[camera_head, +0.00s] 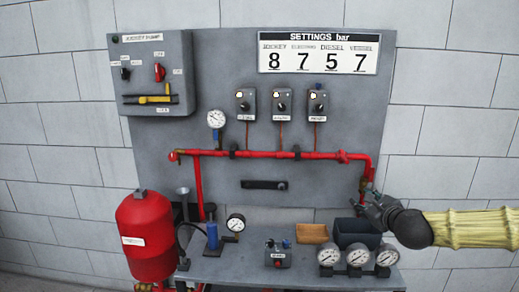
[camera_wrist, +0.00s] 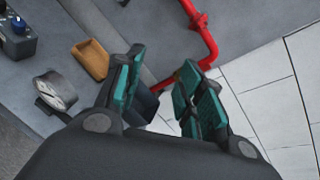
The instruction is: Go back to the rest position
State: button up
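My gripper (camera_head: 374,208) is at the right of the head view, in front of the grey panel's lower right and close to the vertical end of the red pipe (camera_head: 272,155). My arm reaches in from the right edge. In the wrist view, the teal finger pads of my gripper (camera_wrist: 162,60) stand apart, with nothing held between them. The dark bin (camera_head: 352,238) is just below and left of my gripper in the head view. Whether my gripper touches the pipe or bin cannot be told.
The grey bench (camera_head: 225,268) carries a tan tray (camera_head: 312,233), several gauges (camera_head: 358,257) and a small switch box (camera_head: 278,255). A red tank (camera_head: 146,240) stands at left. A control box (camera_head: 152,75) and three switches are on the panel (camera_head: 225,100). White wall shows at right.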

jog(key=s+a+f+n+g, duration=0.35)
jog(key=s+f+n, duration=0.2)
jog(key=f, duration=0.55)
jog(key=s+a+f+n+g+y, duration=0.15)
jog(key=s+a+f+n, duration=0.35)
jog(key=f, duration=0.5)
jog(key=s+a+f+n+g, duration=0.35)
jog(key=s+f, duration=0.35)
jog(key=f, duration=0.4)
jog(key=s+d+f+n+g+h, duration=0.1)
jog(key=s+f+n+g, duration=0.1)
jog(key=s+f+n, duration=0.6)
jog(key=s+d+f+n+g+h, duration=0.1)
jog(key=s+f+g, duration=0.15)
jog(key=s, duration=0.95)
jog(key=s+d+f+n+g+h, duration=0.15)
jog(key=s+f+n, duration=0.4)
jog(key=s, duration=0.55)
notch_tip(320, 180, down, 23)
jog(key=b, duration=2.2)
notch_tip(320, 180, up, 19)
jog(key=p, duration=1.8)
jog(key=shift+w+a+y, duration=0.25)
jog(key=shift+a+y, duration=0.05)
jog(key=shift+y, duration=0.1)
jog(key=shift+m, duration=0.25)
